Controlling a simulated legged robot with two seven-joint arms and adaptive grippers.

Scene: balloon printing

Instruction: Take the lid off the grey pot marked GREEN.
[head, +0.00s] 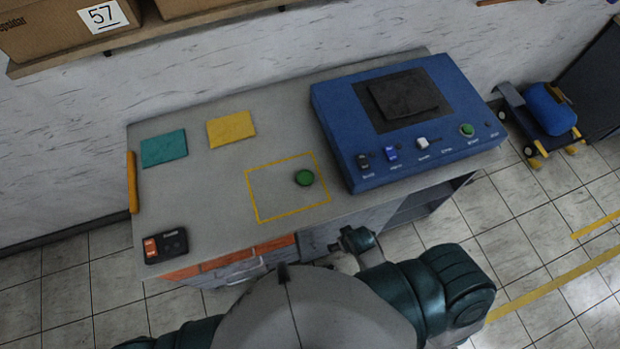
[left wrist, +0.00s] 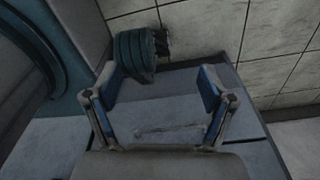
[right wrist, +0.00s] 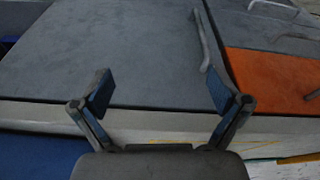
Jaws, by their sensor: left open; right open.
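No grey pot marked GREEN can be made out in any view. A small round green object (head: 305,178) sits on the grey worktop inside a yellow square outline; I cannot tell whether it is a lid or a pot seen from above. My left gripper (left wrist: 160,88) is open and empty in the left wrist view, facing a grey surface. My right gripper (right wrist: 160,92) is open and empty in the right wrist view, in front of the grey cabinet front. Neither gripper's fingers can be made out clearly in the head view.
A blue machine (head: 330,120) with knobs stands on the worktop's right. A teal sheet (head: 164,148), a yellow sheet (head: 231,129) and a black box (head: 165,246) with orange buttons lie on the left. An orange drawer (right wrist: 270,85) is beside the grey panel. A blue cart (head: 548,108) stands at right.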

